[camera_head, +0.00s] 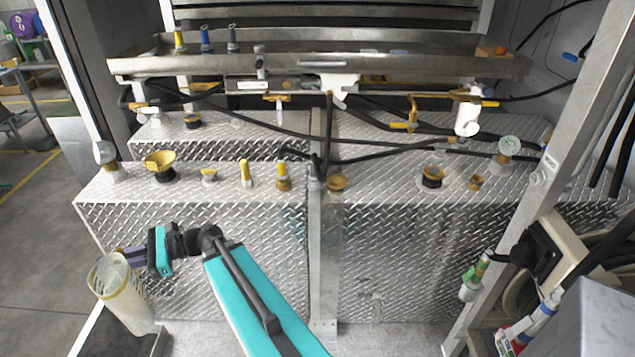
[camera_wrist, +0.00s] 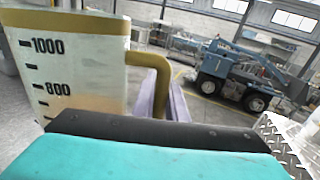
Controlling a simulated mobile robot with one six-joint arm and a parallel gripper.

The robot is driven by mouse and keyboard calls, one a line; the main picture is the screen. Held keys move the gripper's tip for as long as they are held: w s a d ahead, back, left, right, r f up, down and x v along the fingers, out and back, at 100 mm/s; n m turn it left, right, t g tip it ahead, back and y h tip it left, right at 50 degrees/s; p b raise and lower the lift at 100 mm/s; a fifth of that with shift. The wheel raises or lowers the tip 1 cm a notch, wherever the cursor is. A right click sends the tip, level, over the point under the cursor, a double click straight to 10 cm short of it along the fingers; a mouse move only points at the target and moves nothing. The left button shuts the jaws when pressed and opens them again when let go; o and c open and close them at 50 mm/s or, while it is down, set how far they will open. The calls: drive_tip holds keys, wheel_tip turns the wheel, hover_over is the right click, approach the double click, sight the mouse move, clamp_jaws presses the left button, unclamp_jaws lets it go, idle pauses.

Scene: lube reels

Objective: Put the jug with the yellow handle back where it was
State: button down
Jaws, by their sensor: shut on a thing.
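The jug (camera_head: 122,296) is a pale, translucent measuring jug with a yellow rim. It is at the lower left in the head view, left of the diamond-plate tank, and looks tilted there. In the wrist view the jug (camera_wrist: 75,65) fills the left side, with marks 1000 and 800 facing me. Its yellow handle (camera_wrist: 138,58) runs down between the purple fingers of my gripper (camera_wrist: 166,95). My gripper (camera_head: 128,257) is shut on the handle. I cannot tell whether the jug's base touches anything.
The diamond-plate tank (camera_head: 220,240) stands right of the jug, with yellow funnel (camera_head: 160,162) and caps on top. A metal tray (camera_head: 320,66) is above it. A steel post (camera_head: 73,80) rises at the left. Open floor (camera_head: 35,250) lies further left.

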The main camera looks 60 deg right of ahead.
drive_tip(key=shift+d+r, duration=0.1)
drive_tip(key=shift+d, duration=0.15)
drive_tip(key=s+d+r+m+t+h, duration=0.1)
drive_tip(key=s+d+m+t+h, duration=0.25)
drive_tip(key=d, duration=1.05)
drive_tip(key=d+r+m+t+h, duration=0.15)
drive_tip(key=d+m+h, duration=0.4)
drive_tip(key=d, duration=0.85)
drive_tip(key=s+d+r+m+t+h, duration=0.1)
drive_tip(key=s+d+m+t+h, duration=0.15)
drive_tip(key=d+h, duration=0.75)
drive_tip(key=s+d+m+g+h, duration=0.3)
drive_tip(key=s+d+m+h, duration=0.2)
drive_tip(key=s+d, duration=1.2)
drive_tip(key=s+d+r+m+g+h, duration=0.1)
drive_tip(key=s+d+m+g+h, duration=0.3)
drive_tip(key=s+d, duration=1.3)
drive_tip(key=s+m+h, duration=0.1)
drive_tip(key=m+h, duration=0.1)
drive_tip(key=m, duration=0.1)
drive_tip(key=shift+d+r, duration=0.2)
drive_tip(key=shift+d, duration=0.1)
drive_tip(key=shift+g, duration=0.25)
